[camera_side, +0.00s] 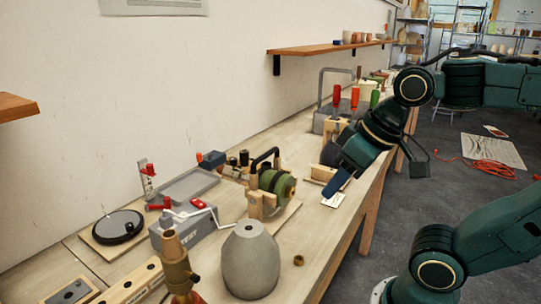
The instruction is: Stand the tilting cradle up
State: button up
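My gripper (337,187) is at the end of the dark green arm, over the bench's front edge. Its blue fingers point down and left; I see them from the side, so the gap between them does not show. I cannot clearly pick out the tilting cradle. A pale wooden piece (324,173) lies just left of the gripper, with more wood partly hidden behind the arm. A grey, rounded lamp body (250,262) stands upright near the front of the bench, apart from the gripper.
A green spool (277,187) in a wooden stand is left of the gripper. A grey test box (184,225), a grey tray (187,186) and a black disc (118,226) lie farther left. A brass ring (298,260) lies near the front edge. A shelf (325,48) hangs above.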

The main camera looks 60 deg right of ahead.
jog(key=w+d+r+m, duration=0.1)
jog(key=w+r+m, duration=0.3)
jog(key=w, duration=0.2)
notch_tip(320, 180, up, 4)
jog(key=m+g, duration=0.3)
jog(key=m, duration=1)
send_over(265, 154)
jog(key=s, duration=0.3)
jog(key=shift+f, duration=0.1)
jog(key=x, duration=1.3)
jog(key=shift+f, duration=0.35)
grip_shut()
